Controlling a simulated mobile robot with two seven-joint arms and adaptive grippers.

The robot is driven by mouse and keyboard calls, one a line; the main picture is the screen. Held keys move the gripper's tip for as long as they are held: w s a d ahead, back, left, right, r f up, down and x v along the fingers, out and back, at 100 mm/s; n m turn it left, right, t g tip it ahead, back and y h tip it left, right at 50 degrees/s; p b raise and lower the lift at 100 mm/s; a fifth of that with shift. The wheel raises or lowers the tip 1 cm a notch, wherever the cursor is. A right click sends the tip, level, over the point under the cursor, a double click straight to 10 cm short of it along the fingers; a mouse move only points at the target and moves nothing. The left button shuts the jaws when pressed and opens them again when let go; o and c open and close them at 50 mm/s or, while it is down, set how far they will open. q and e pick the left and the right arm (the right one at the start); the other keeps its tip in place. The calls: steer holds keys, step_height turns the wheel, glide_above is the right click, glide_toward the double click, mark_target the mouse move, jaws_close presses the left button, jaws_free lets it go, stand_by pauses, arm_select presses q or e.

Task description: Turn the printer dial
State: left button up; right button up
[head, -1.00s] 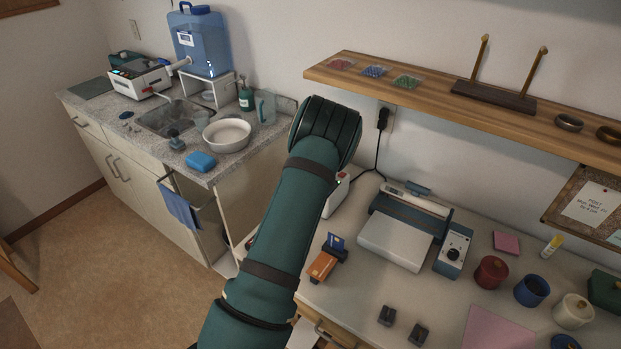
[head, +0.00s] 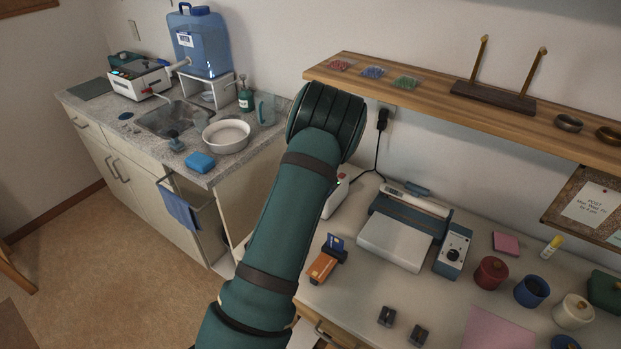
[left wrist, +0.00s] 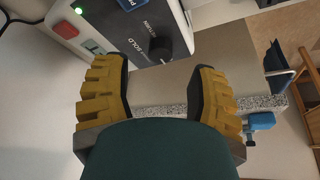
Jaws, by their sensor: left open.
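The printer (left wrist: 120,28) shows at the top of the left wrist view, with a green light, a red button and a black dial (left wrist: 159,47) beside the words SOLD and RETURN. In the head view only a white part of the printer (head: 338,192) shows behind my left arm. My left gripper (left wrist: 163,72) is open, with its yellow-backed fingers apart. The dial appears just beyond the fingertips and between them; I see no contact. In the head view my own arm hides the left gripper. My right gripper is not in view.
A laminator-like machine (head: 396,240), a blue control box with a knob (head: 453,251) and an orange card reader (head: 323,266) stand on the desk. A wooden shelf (head: 430,100) juts out above. The sink counter (head: 237,160) lies to the left.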

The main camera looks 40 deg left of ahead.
arm_select(q)
steer(key=v, duration=0.7)
steer(key=shift+r, duration=0.25)
steer(key=shift+s+d, duration=0.1)
steer(key=shift+s, duration=0.05)
